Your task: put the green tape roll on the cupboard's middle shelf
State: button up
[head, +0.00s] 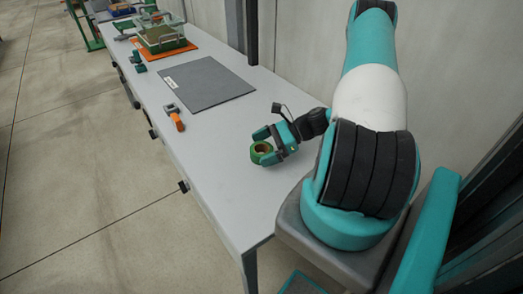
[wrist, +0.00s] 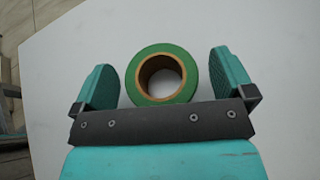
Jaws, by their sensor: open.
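The green tape roll (head: 257,149) lies flat on the light grey bench near its right front end in the head view. It has a brown core, and the wrist view shows it from above (wrist: 139,77). My gripper (head: 262,147) is open, with one teal finger on each side of the roll. In the wrist view the fingers of my gripper (wrist: 163,80) stand apart from the roll, with a gap on both sides. The cupboard and its middle shelf are not in view.
The bench (head: 225,128) runs away to the far left. A grey mat (head: 206,83), an orange-handled tool (head: 177,121) and a clear green-based bin (head: 160,35) on an orange mat lie farther along it. A wall stands behind. Bare floor (head: 75,150) lies to the left.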

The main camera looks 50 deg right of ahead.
jog(key=shift+w+a+f, duration=0.3)
jog(key=shift+a, duration=0.15)
jog(key=c, duration=1)
jog(key=shift+c, duration=0.2)
jog(key=shift+r, duration=0.15)
